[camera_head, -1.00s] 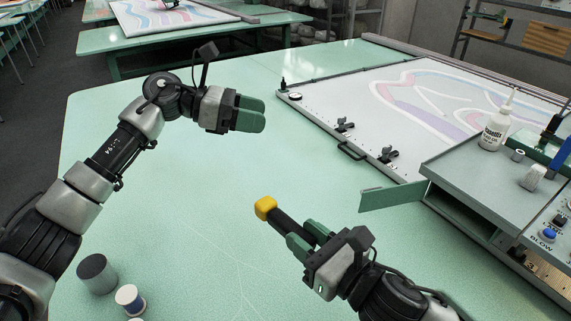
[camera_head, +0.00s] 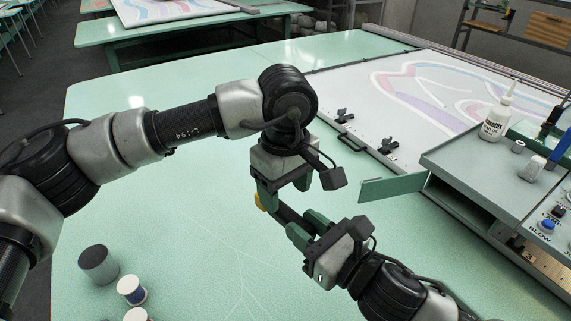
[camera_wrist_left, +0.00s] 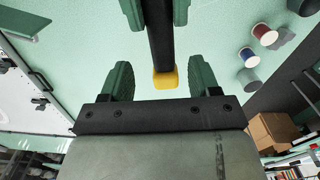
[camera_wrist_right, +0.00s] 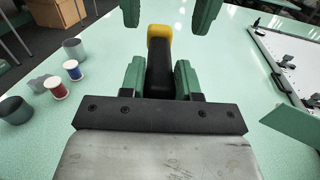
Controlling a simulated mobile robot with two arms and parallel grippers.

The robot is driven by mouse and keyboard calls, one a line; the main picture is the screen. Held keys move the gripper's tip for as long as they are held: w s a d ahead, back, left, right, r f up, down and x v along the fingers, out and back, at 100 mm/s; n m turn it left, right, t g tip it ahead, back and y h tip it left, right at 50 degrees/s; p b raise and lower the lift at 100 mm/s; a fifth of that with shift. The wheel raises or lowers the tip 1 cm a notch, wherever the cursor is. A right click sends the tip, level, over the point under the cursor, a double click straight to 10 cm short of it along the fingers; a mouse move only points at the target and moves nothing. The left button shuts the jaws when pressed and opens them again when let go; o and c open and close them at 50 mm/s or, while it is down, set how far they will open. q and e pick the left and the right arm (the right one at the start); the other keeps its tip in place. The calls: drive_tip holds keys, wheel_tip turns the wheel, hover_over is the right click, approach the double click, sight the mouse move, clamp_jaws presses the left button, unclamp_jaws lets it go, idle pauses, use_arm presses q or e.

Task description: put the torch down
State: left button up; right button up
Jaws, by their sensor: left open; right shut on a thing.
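The torch, a dark bar with a yellow end (camera_head: 259,202), is held above the green table in my right gripper (camera_head: 306,228). In the right wrist view its dark body (camera_wrist_right: 160,80) lies between my right fingers, yellow end pointing away. My left gripper (camera_head: 284,194) is open at the yellow end, partly hiding it in the head view. In the left wrist view the yellow end (camera_wrist_left: 166,79) sits between the spread left fingers, with visible gaps on both sides.
Thread spools (camera_head: 131,290) and a grey cylinder (camera_head: 98,264) stand at the front left. A green flap (camera_head: 392,189) juts from the grey control bench at right, where a white bottle (camera_head: 496,118) stands. Clamps (camera_head: 388,149) line the large board's edge. The table's left middle is clear.

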sight(286, 208)
use_arm(q)
drive_tip(key=shift+f, duration=2.75)
drive_tip(key=shift+c, duration=0.4)
drive_tip(key=c, duration=0.9)
drive_tip(key=shift+c, duration=0.3)
use_arm(e)
drive_tip(key=o, duration=1)
